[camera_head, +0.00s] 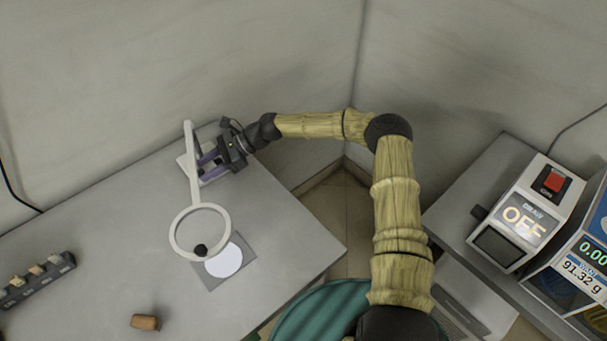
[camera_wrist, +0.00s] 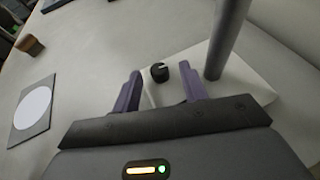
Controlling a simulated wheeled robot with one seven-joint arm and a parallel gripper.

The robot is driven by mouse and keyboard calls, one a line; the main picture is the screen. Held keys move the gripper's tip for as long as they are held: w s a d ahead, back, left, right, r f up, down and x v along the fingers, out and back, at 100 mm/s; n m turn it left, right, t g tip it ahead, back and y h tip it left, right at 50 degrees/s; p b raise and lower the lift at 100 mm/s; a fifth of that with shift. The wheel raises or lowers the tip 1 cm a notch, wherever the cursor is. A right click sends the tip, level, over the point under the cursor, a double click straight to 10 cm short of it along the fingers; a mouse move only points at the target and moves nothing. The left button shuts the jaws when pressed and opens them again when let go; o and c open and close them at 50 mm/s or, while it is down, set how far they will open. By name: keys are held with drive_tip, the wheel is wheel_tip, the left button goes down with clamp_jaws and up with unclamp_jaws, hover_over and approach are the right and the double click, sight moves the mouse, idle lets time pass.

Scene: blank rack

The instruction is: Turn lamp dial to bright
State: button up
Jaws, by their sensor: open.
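The lamp (camera_head: 191,160) stands on the left table, with a white post, a ring head (camera_head: 177,238) and a white base. In the wrist view the base (camera_wrist: 235,85) carries a small black dial (camera_wrist: 159,72) with a pale pointer mark. The lamp's grey post (camera_wrist: 226,38) rises just right of the dial. My gripper (camera_head: 207,165) is at the lamp base; in the wrist view its purple fingers (camera_wrist: 161,86) are open, one on each side of the dial, apart from it. In the head view the dial is hidden. I cannot read any brightness marks.
A brown block (camera_head: 145,322) and a dark rack (camera_head: 37,281) are nearer. A device reading OFF (camera_head: 522,220) stands on the right table.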

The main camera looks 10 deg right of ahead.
sight(201, 174)
drive_tip(key=shift+s+m+t+b, duration=0.2)
drive_tip(key=shift+m+t+b, duration=0.05)
drive_tip(key=shift+m+t, duration=0.5)
drive_tip(key=shift+s+m+t+b, duration=0.15)
drive_tip(key=shift+m+t+b, duration=0.1)
drive_tip(key=shift+m+t, duration=0.5)
drive_tip(key=shift+d+f+m+t, duration=0.1)
drive_tip(key=shift+d+m+t, duration=0.1)
drive_tip(key=shift+m+t, duration=0.35)
drive_tip(key=shift+t+b, duration=0.4)
drive_tip(key=shift+t, duration=0.05)
drive_tip(key=shift+s+a+m+t+b, duration=0.4)
drive_tip(key=shift+s+m+t+b, duration=0.2)
drive_tip(key=shift+m+t, duration=0.25)
drive_tip(key=shift+s+m+t+h+b, duration=0.1)
drive_tip(key=shift+m+t+h+b, duration=0.5)
drive_tip(key=shift+m+t+b, duration=0.75)
drive_tip(key=shift+s+a+m+t+h+b, duration=0.15)
drive_tip(key=shift+m+t+h+b, duration=0.65)
drive_tip(key=shift+m+t+b, duration=0.3)
drive_tip(key=shift+s+a+m+t+h+b, duration=0.15)
drive_tip(key=shift+m+t+h+b, duration=0.65)
drive_tip(key=shift+m+t+b, duration=0.25)
